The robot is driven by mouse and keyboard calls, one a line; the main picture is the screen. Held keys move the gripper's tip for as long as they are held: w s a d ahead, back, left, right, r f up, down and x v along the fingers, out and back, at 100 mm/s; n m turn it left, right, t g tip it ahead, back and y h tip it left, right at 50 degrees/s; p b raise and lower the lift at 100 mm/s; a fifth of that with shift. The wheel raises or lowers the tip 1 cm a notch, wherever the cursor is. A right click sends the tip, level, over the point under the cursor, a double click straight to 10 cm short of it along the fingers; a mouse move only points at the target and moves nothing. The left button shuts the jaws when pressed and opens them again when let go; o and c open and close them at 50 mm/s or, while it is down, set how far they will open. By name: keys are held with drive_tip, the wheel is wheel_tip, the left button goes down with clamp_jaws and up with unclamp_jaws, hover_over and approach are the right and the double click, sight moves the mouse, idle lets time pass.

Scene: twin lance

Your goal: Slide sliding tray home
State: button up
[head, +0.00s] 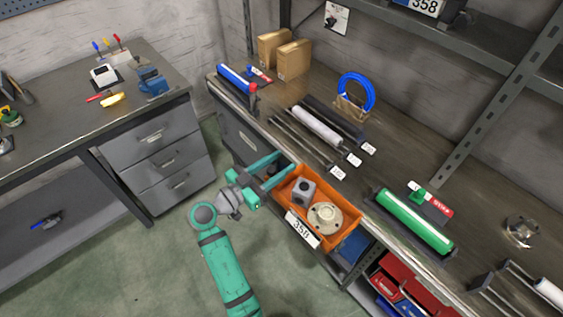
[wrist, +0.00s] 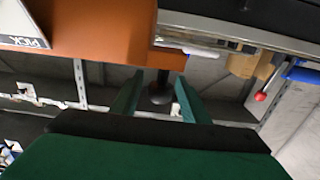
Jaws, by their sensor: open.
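The sliding tray (head: 349,210) is an orange open tray with a white number label on its front, sticking out from under the workbench edge in the head view. It holds a grey block (head: 303,190) and a round flanged disc (head: 325,215). Its orange side also fills the upper left of the wrist view (wrist: 100,35). My gripper (head: 277,174) is at the tray's left end, with its fingers spread and nothing gripped. In the wrist view, a dark round-ended post (wrist: 160,88) shows between the fingertips (wrist: 157,98); I cannot tell whether they touch it.
The workbench (head: 300,95) above carries rollers, rods and a green cylinder (head: 415,220). A red bin (head: 400,285) sits below, right of the tray. A grey drawer cabinet (head: 155,150) stands to the left. The floor (head: 165,250) left of my arm is clear.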

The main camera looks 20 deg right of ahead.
drive_tip(key=shift+w+d, duration=0.2)
drive_tip(key=shift+d, duration=0.3)
clamp_jaws()
